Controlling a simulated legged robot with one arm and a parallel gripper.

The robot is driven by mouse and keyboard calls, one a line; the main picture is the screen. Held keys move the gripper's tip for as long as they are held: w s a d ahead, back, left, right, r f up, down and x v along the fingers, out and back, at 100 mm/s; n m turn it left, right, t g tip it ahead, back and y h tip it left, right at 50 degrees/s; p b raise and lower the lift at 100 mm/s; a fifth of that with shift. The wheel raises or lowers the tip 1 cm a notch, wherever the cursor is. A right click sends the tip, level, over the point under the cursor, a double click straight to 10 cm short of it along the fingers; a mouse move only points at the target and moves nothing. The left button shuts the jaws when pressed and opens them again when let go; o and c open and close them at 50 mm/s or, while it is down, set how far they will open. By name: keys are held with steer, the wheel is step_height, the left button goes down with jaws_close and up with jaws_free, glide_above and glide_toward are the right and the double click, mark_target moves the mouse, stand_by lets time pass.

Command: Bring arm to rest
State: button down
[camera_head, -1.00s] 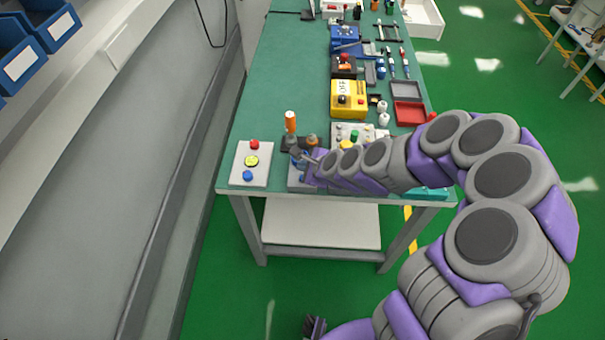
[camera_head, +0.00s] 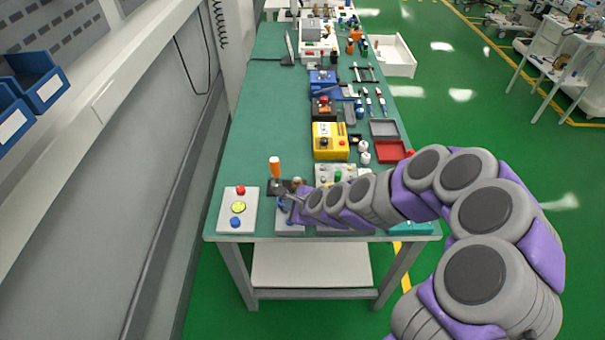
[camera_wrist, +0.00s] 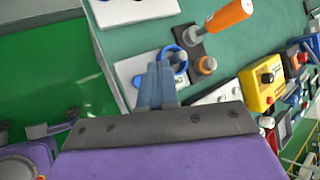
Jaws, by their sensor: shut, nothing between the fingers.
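My arm, grey with purple joints, reaches from the lower right over the near edge of the green-topped table (camera_head: 262,115) in the head view. My gripper (camera_head: 287,202) is at the near end of the table, just right of a white panel with red, yellow and blue buttons (camera_head: 238,211). In the wrist view my gripper (camera_wrist: 158,70) shows its blue-grey fingers together and empty. Their tips are near a blue ring-shaped part (camera_wrist: 174,54); whether they touch it I cannot tell. An orange-handled lever (camera_wrist: 230,14) stands just beyond, also in the head view (camera_head: 275,167).
A yellow box (camera_head: 327,140), a red tray (camera_head: 390,151) and a grey tray (camera_head: 383,128) lie farther along the table. An open white drawer (camera_head: 393,56) juts out at the back right. A grey wall unit runs along the left.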

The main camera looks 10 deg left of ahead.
steer(key=shift+r, duration=0.1)
steer(key=s+d+r+n+g+h, duration=0.2)
steer(key=s+d+r+n+g, duration=0.1)
steer(key=s+d+r+n, duration=0.75)
steer(key=s+d+r+n+g+h, duration=0.2)
steer(key=s+d+r, duration=0.1)
steer(key=s+d, duration=0.7)
steer(key=s+d+r+n+g+h, duration=0.2)
steer(key=s+d+r+n+h, duration=0.1)
steer(key=s+d, duration=0.6)
steer(key=s, duration=0.3)
steer(key=shift+d+r+h, duration=0.25)
steer(key=shift+d+h, duration=0.05)
steer(key=shift+d, duration=0.05)
